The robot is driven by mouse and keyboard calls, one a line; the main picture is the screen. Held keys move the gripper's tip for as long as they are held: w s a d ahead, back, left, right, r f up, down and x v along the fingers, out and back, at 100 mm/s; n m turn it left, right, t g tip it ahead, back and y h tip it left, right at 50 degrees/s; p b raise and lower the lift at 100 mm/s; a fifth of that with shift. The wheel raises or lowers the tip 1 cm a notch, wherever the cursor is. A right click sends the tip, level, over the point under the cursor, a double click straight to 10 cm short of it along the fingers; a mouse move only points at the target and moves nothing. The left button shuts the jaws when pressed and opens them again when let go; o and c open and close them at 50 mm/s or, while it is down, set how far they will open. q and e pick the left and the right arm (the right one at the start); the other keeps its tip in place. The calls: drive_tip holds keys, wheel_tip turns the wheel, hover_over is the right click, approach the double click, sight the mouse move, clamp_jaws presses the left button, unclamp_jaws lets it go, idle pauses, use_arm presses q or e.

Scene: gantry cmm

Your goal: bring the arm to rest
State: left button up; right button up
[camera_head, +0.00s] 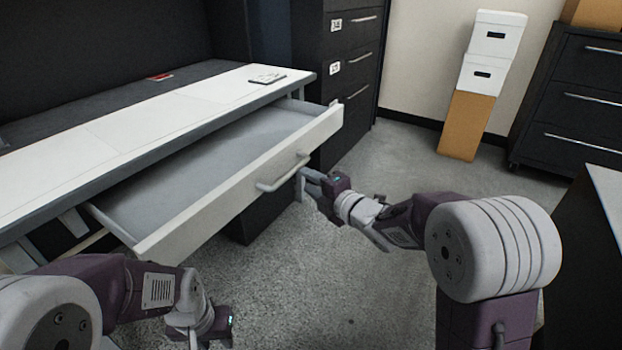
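My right arm reaches in from the right, and its gripper (309,183) is just beside the right end of the handle (284,174) on the pulled-out drawer's front (240,187). I cannot tell whether its fingers touch the handle, or how far apart they are. My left arm is low at the left, and its wrist and gripper (205,326) hang below the drawer near the bottom edge. Its fingertips are not clearly seen. The drawer is open and looks empty inside.
The white-topped desk (140,117) stands above the drawer, with a small flat object (267,78) on it. A dark file cabinet (350,65), stacked boxes (483,75) and a dark drawer unit (572,95) stand behind. Grey floor (320,280) is free between my arms.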

drive_tip(key=shift+s, duration=0.15)
drive_tip(key=s+d+r+m+h+p, duration=0.2)
drive_tip(key=d+r+m+h+p, duration=0.1)
drive_tip(key=d+r+p, duration=0.15)
drive_tip(key=s+d+f+m+g+h+p, duration=0.1)
drive_tip(key=s+d+f+m+g+h, duration=0.3)
drive_tip(key=s+d+f+m, duration=0.4)
drive_tip(key=s+f+m+g+h+p, duration=0.1)
drive_tip(key=s+f+m+g, duration=0.35)
drive_tip(key=s+m, duration=0.35)
drive_tip(key=s+f+m+g, duration=0.45)
drive_tip(key=s+m, duration=0.25)
drive_tip(key=s, duration=0.3)
wheel_tip(320, 180, up, 36)
drive_tip(key=p, duration=3.7)
drive_tip(key=shift+w+d+r+n, duration=0.25)
drive_tip(key=shift+n, duration=0.15)
